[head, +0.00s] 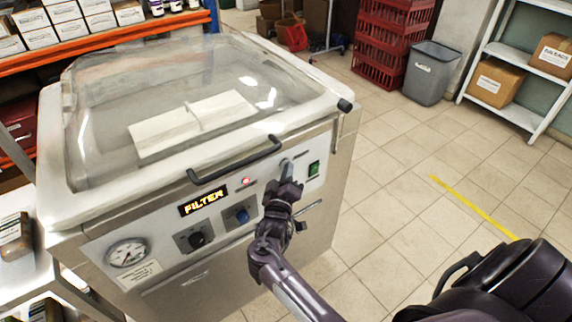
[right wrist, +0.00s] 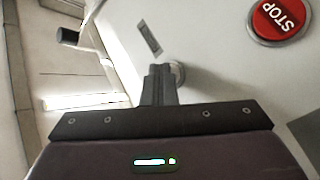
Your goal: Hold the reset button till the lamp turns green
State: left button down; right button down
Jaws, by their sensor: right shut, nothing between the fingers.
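A vacuum-type machine (head: 335,165) with a clear lid stands in the head view. My left gripper is not in view.
A red STOP button (right wrist: 281,18) is near the gripper in the right wrist view. A handle (head: 235,160) juts out above.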

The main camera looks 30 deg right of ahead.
dwell(0.4)
jog(key=shift+s+d+p, duration=0.1)
jog(key=shift+s+p, duration=0.55)
jog(key=shift+s, duration=0.2)
jog(key=s+p, duration=0.3)
jog(key=s, duration=0.2)
jog(key=shift+d, duration=0.2)
dwell(0.6)
